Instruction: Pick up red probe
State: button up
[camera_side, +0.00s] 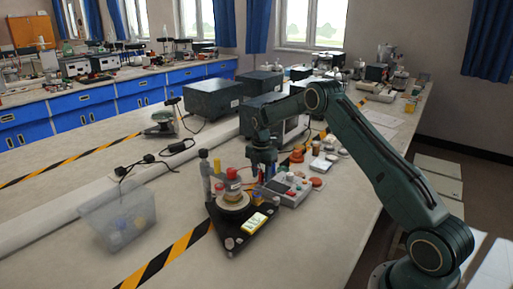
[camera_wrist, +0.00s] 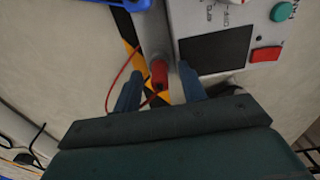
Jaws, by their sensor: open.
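The red probe (camera_wrist: 158,72) shows in the wrist view between the two fingers of my gripper (camera_wrist: 161,79). A thin red lead loops out to its left. The fingers stand apart on either side of the probe, with a visible gap, so my gripper is open. In the side view my gripper (camera_side: 262,164) points down beside the grey meter (camera_side: 290,188). A small red piece shows just under it there, but I cannot tell whether it is the probe. The probe's lower part is hidden or too small to tell.
The meter, with a dark screen (camera_wrist: 215,50) and red button (camera_wrist: 265,54), lies right of the probe. A black triangular stand (camera_side: 232,240) with a round dish and a clear bin (camera_side: 118,217) stand to the left. Bare table lies in front of the bin.

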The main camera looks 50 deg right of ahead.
aim_at(261, 172)
jog(key=shift+c, duration=0.2)
grip_shut()
jog(key=shift+r, duration=0.1)
notch_tip(261, 172, up, 20)
dwell(0.9)
jog(key=shift+a, duration=0.1)
dwell(0.4)
jog(key=s+a, duration=0.3)
jog(key=a, duration=2.1)
